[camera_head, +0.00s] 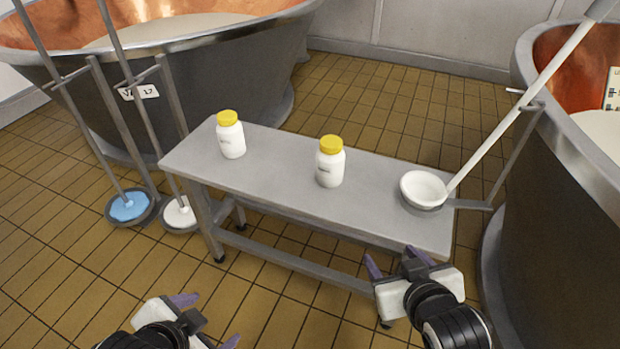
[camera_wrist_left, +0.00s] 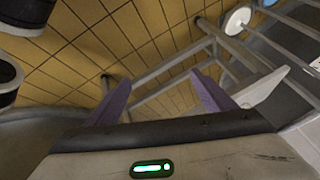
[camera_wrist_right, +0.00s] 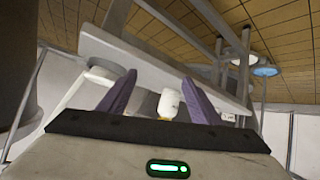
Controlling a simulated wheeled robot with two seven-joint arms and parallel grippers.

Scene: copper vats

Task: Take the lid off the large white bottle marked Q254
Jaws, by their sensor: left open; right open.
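Two white bottles with yellow lids stand upright on a grey bench (camera_head: 270,184). The left bottle (camera_head: 232,142) has its yellow lid (camera_head: 227,118) on. The right bottle (camera_head: 329,170) looks slightly bigger in the head view and has its yellow lid (camera_head: 331,145) on. Both labels are too small to read, so I cannot tell which is Q254. My right gripper (camera_head: 397,260) is open and empty by the bench's front right edge. Its wrist view shows a white bottle (camera_wrist_right: 169,103) between the fingers, some way off. My left gripper (camera_head: 207,318) is open and empty, low in front of the bench.
A white ladle bowl (camera_head: 424,188) rests at the bench's right end, its long handle slanting up right. Copper vats stand at the back left (camera_head: 200,60) and right (camera_head: 580,160). Poles with blue (camera_head: 129,206) and white discs stand left of the bench. The bench between the bottles is clear.

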